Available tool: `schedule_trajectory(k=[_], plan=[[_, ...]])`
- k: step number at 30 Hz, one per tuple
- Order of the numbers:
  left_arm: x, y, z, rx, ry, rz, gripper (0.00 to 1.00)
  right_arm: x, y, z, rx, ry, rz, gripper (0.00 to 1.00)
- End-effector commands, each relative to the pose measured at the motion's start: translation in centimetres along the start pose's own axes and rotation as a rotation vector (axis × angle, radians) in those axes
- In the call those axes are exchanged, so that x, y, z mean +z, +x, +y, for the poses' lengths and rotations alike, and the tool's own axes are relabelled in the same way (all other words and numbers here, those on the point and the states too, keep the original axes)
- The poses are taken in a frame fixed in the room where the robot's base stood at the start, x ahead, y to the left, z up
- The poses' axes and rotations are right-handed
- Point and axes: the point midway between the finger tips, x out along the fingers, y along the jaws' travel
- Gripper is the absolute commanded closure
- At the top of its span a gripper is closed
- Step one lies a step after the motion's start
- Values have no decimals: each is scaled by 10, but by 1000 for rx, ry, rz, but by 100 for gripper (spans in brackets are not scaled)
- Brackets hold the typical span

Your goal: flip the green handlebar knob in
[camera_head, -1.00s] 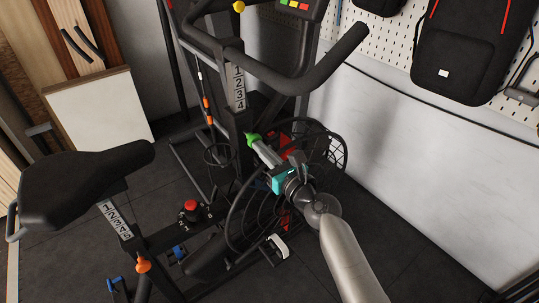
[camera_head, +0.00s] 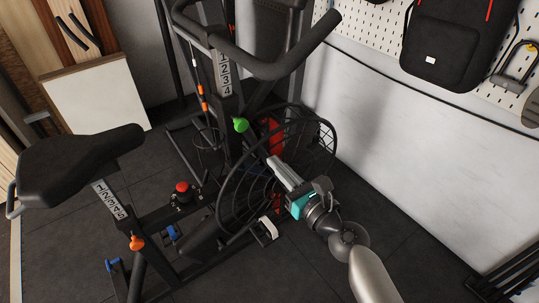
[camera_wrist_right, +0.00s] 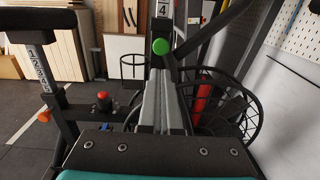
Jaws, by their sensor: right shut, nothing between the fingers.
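The green handlebar knob (camera_head: 240,125) sits on the numbered handlebar post (camera_head: 224,78) of a black exercise bike. It also shows in the right wrist view (camera_wrist_right: 160,46), just beyond my fingertips. My right gripper (camera_head: 273,161) is shut and empty. Its fingers point at the knob from the lower right in the head view, with a visible gap between them. In the right wrist view the two grey fingers (camera_wrist_right: 161,76) lie together. I cannot tell exactly which way the knob is turned. My left gripper is not in view.
The wire fan cage (camera_head: 327,135) stands close beside my right gripper. The handlebar (camera_head: 275,68) arches above. The seat (camera_head: 75,170), a red knob (camera_head: 181,187) and an orange knob (camera_head: 136,243) are to the left. The white wall (camera_head: 400,150) is on the right.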

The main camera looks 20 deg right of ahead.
Motion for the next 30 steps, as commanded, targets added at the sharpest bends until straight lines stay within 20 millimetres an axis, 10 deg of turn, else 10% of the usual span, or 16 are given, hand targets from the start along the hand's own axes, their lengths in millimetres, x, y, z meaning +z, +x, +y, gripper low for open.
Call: schedule_trajectory(k=[22,26,30], plan=[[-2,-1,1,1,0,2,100,-6,-7,0,-1,-24,15,100],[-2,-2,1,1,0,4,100,-48,-9,-2,1,-195,114,100],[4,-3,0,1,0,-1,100,-135,-26,-2,70,-581,323,100]])
